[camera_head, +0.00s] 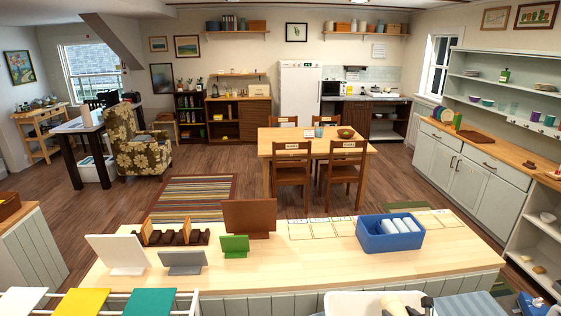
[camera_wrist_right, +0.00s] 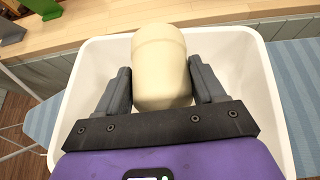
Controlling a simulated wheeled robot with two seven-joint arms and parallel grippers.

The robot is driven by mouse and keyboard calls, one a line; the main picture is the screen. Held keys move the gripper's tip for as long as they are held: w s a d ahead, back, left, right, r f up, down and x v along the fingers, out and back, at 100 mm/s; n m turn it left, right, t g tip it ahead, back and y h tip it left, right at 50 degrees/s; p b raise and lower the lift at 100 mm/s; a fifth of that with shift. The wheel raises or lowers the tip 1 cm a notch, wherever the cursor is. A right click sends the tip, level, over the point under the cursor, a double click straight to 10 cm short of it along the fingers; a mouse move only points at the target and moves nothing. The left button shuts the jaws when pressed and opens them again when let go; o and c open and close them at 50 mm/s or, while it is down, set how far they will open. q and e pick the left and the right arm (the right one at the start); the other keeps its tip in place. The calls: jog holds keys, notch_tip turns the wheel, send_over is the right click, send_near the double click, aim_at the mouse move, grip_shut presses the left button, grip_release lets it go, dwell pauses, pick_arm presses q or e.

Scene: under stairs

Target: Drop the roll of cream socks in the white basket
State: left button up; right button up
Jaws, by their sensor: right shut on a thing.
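The roll of cream socks (camera_wrist_right: 160,65) sits between the two dark fingers of my right gripper (camera_wrist_right: 160,88) in the right wrist view. My right gripper is shut on it. The white basket (camera_wrist_right: 272,105) lies below and around the gripper in that view, and the roll is over its open top. How high it is above the basket floor I cannot tell. In the head view the basket (camera_head: 340,301) is at the bottom edge, with the cream roll (camera_head: 393,303) and my right gripper (camera_head: 408,304) over it. My left gripper is not seen.
A wooden-topped counter (camera_head: 320,258) stands just beyond the basket, holding a blue bin (camera_head: 375,243) with white rolls. A blue striped ironing board (camera_head: 465,305) is right of the basket. A rack with coloured cloths (camera_head: 85,302) is at the lower left.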

jog(key=shift+f, duration=0.45)
jog(key=o, duration=1.6)
jog(key=v, duration=0.7)
jog(key=shift+s+r+p, duration=0.2)
jog(key=shift+s+p, duration=0.05)
jog(key=shift+p, duration=0.1)
jog(key=shift+f, duration=0.1)
